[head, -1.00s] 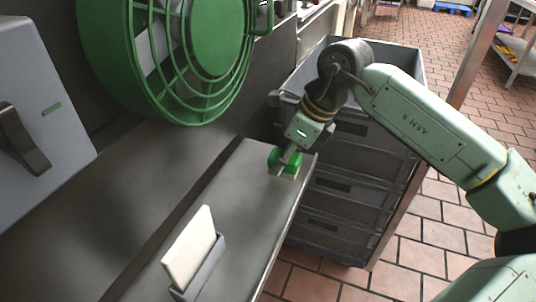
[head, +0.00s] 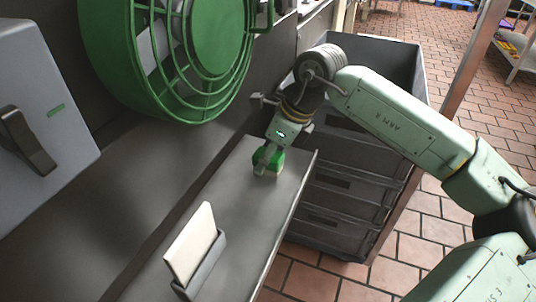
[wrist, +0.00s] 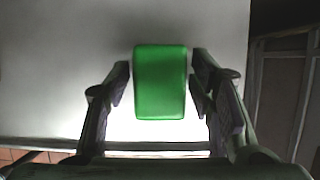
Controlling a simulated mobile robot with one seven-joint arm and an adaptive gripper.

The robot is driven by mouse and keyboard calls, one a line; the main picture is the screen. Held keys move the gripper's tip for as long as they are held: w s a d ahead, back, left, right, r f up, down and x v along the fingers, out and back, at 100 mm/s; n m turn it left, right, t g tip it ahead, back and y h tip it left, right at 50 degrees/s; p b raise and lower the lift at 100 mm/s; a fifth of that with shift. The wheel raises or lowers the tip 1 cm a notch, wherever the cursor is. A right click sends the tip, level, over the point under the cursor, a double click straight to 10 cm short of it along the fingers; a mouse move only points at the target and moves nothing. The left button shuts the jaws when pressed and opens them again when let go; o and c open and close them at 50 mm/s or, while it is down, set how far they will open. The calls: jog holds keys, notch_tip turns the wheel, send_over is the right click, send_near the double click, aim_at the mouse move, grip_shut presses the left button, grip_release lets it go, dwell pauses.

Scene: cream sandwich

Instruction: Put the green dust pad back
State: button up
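The green dust pad (head: 273,159) is a small block with a green top and a pale lower part. It is near the far end of the grey metal shelf (head: 232,200) in the head view. My gripper (head: 266,163) points down at it, and a finger partly covers it. In the wrist view the pad (wrist: 160,82) lies between the two fingers of my gripper (wrist: 161,58). A narrow gap shows on each side of it, so the fingers look open around it. Whether the pad's underside touches the shelf is hard to tell.
A cream board (head: 190,245) stands in a grey holder (head: 206,267) at the near part of the shelf. A green fan cage (head: 165,55) hangs above. Dark grey drawers (head: 340,190) stand beyond the shelf's right edge. The shelf between pad and holder is clear.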

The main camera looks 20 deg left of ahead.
jog(key=shift+o, duration=0.4)
jog(key=shift+d+r, duration=0.15)
jog(key=shift+r, duration=0.2)
jog(key=d+b, duration=0.2)
jog(key=d, duration=1)
jog(key=shift+s+r, duration=0.25)
jog(key=shift+r, duration=0.1)
jog(key=shift+d, duration=0.1)
jog(key=shift+c, duration=0.3)
dwell(1.1)
